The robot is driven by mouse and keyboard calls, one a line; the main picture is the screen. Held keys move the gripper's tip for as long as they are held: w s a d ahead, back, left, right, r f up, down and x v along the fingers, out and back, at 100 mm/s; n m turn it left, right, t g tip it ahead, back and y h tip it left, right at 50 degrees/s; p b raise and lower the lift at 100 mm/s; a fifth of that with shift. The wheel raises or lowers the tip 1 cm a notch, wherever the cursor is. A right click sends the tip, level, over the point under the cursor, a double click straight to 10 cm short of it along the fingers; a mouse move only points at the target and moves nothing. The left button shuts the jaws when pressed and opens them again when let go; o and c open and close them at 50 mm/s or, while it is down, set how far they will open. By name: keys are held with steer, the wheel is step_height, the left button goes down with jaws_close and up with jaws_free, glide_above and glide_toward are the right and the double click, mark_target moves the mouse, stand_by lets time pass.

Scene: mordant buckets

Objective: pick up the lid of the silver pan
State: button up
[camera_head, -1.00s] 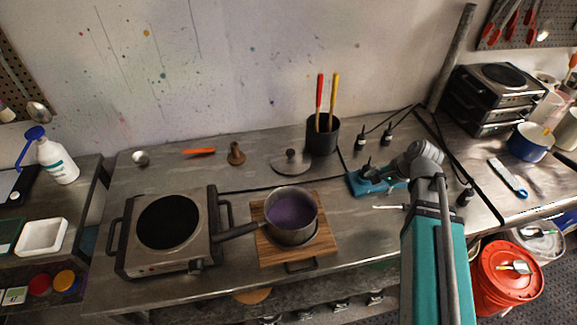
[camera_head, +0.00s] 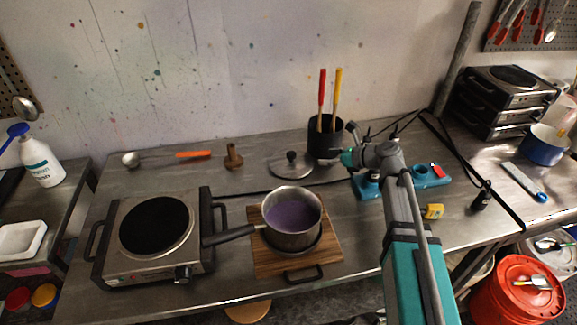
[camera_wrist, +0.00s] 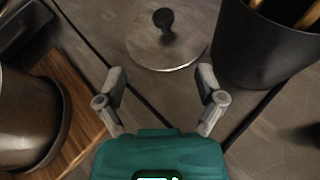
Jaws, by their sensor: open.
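The lid (camera_head: 280,170) is a flat silver disc with a dark knob, lying on the metal bench behind the pan. The silver pan (camera_head: 291,236) holds purple liquid and stands on a wooden board, its dark handle pointing left. In the wrist view the lid (camera_wrist: 150,48) lies just beyond my fingertips, its knob upright. My gripper (camera_wrist: 161,80) is open, with nothing between its fingers. In the head view my gripper (camera_head: 346,160) is to the right of the lid, apart from it, its fingers hard to make out. The wrist view shows the pan's side (camera_wrist: 28,115) at left.
A black pot (camera_head: 325,145) with red and yellow handles stands close right of the lid. A hot plate (camera_head: 120,258) is at left, with an orange-handled tool (camera_head: 193,154) and a brown stamp (camera_head: 233,160) behind. A blue device (camera_head: 427,181) and yellow item (camera_head: 433,211) are right.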

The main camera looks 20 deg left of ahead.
mark_target(295, 155)
steer(key=shift+a, duration=0.1)
stand_by(0.3)
steer(key=b+x, duration=0.3)
steer(key=x, duration=0.4)
steer(key=shift+w+f, duration=0.1)
steer(key=shift+f, duration=0.05)
steer(key=shift+a+f, duration=0.15)
steer(key=shift+a, duration=0.5)
steer(key=shift+w+b+x, duration=0.15)
steer(key=shift+b+x, duration=0.25)
steer(key=shift+x, duration=0.55)
steer(key=shift+w+b+x, duration=0.1)
steer(key=shift+b+x, duration=0.3)
steer(key=shift+x, duration=0.55)
steer(key=shift+w+a+f, duration=0.1)
steer(key=shift+a+f, duration=0.1)
steer(key=shift+a, duration=0.4)
